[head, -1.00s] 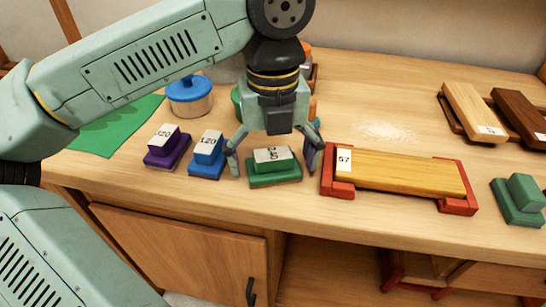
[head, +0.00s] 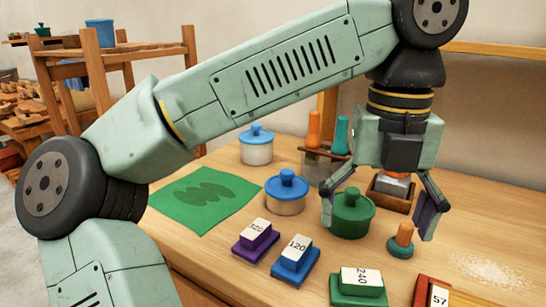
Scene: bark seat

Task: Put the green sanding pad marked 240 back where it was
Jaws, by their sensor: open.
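The green sanding pad marked 240 (head: 358,287) rests on the bench at the bottom of the head view, partly cut off by the frame's edge. It is right of the blue pad marked 120 (head: 295,261) and the purple pad marked 320 (head: 256,238), roughly in a row with them and apart from the blue one. My gripper (head: 377,218) is open and empty, pointing down. In the picture it is above the 240 pad, with its fingers either side of a green lidded pot (head: 351,214). I cannot tell its exact height over the bench.
Two blue-lidded jars (head: 286,193) (head: 257,146) stand behind the pads. A green mat (head: 205,192) lies at left. A green-based wooden knob (head: 401,241) and a red-ended block marked 57 (head: 431,293) are at right. A rack of tools (head: 325,153) stands behind.

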